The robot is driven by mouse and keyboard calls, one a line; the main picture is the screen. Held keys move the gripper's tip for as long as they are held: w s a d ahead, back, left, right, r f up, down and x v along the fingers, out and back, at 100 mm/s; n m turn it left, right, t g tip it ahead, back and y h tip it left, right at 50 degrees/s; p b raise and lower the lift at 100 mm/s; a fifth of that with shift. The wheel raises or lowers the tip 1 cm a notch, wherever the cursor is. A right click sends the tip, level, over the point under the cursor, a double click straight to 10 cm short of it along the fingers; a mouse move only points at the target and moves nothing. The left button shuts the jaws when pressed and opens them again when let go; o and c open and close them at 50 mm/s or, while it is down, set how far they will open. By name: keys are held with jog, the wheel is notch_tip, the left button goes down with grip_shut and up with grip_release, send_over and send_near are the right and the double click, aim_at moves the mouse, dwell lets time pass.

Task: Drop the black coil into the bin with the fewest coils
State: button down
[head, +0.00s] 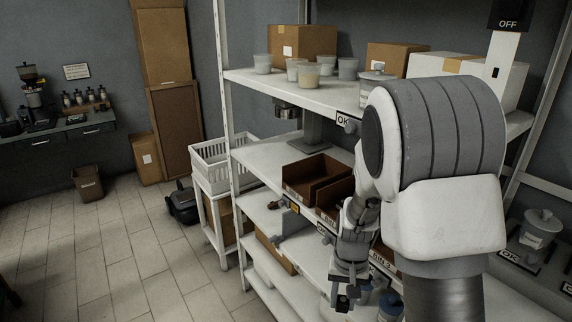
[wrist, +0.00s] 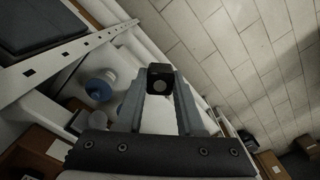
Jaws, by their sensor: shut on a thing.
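My gripper (head: 347,282) hangs in front of the middle shelf in the head view. It is shut on a small black coil (head: 342,303). In the wrist view the black coil (wrist: 160,78) sits between the two fingertips. A brown open bin (head: 310,172) stands on the middle shelf, left of my arm. A second brown bin (head: 327,214) beside it is partly hidden by my arm. A third bin, with a label reading BIN 3 (head: 382,262), is mostly hidden behind my gripper and arm. I cannot see any coils inside the bins.
White shelving (head: 270,158) fills the middle, with tubs and cardboard boxes (head: 302,42) on its upper shelf. Blue-and-white containers (head: 388,303) stand below my gripper. A white basket (head: 215,160) is left of the shelves. The tiled floor (head: 110,250) at left is mostly free.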

jog(key=shift+w+f+n, duration=0.15)
jog(key=shift+w+n, duration=0.3)
jog(key=shift+n, duration=0.2)
jog(key=shift+w+f+n, duration=0.15)
jog(key=shift+w+n, duration=0.3)
jog(key=shift+n, duration=0.2)
